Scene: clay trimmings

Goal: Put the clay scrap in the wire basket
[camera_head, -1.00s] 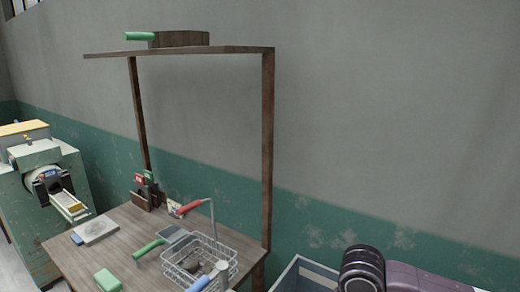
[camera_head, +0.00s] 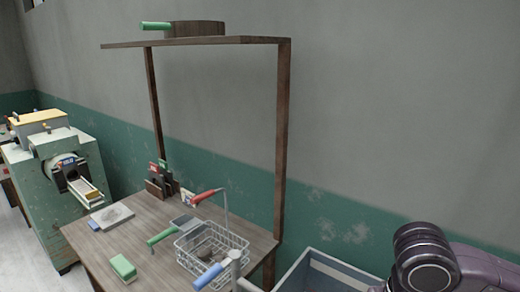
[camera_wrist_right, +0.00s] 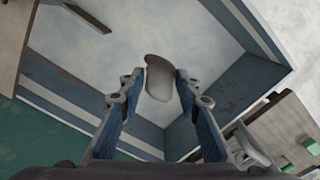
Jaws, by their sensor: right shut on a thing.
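The wire basket (camera_head: 240,243) stands at the front right of the wooden table in the head view, with a dark lump showing inside it. The piece sits between the blue-padded fingers, over the inside of a blue-grey crate. My right arm shows at the lower right of the head view, but its gripper is out of that frame. My left gripper is in neither view.
The blue-grey crate (camera_head: 318,264) stands right of the table. The wooden table (camera_head: 128,238) holds a green block (camera_head: 123,267), a grey slab (camera_head: 112,215) and several handled tools around the basket. A post and a high shelf (camera_head: 210,41) frame its back.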

